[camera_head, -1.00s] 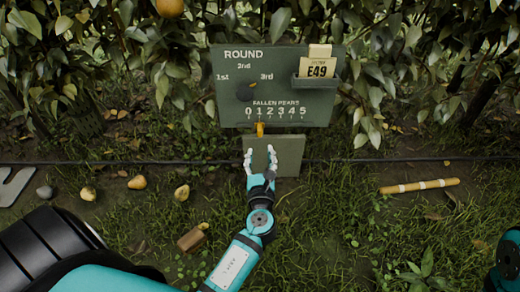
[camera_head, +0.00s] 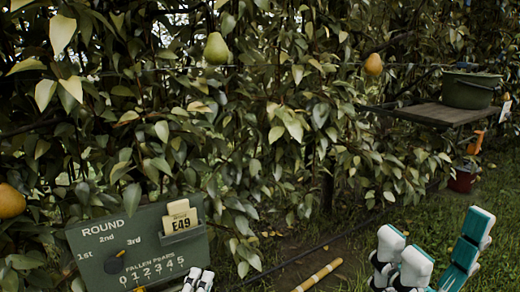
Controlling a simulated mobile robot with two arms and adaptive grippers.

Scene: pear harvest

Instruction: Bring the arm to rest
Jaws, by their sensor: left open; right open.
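My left gripper (camera_head: 199,281) shows only by its pale fingertips at the bottom edge, in front of the lower right of the green board. The fingertips are apart with nothing visible between them; the rest of it is below the picture. My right gripper (camera_head: 402,254) is at the lower right, its white fingers raised and apart, with nothing seen in them. A teal and white part of my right arm stands beside it.
Pears hang in the foliage: a green one (camera_head: 216,48), an orange one (camera_head: 373,64) and another at the left edge (camera_head: 11,202). A striped stick (camera_head: 319,275) lies on the ground.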

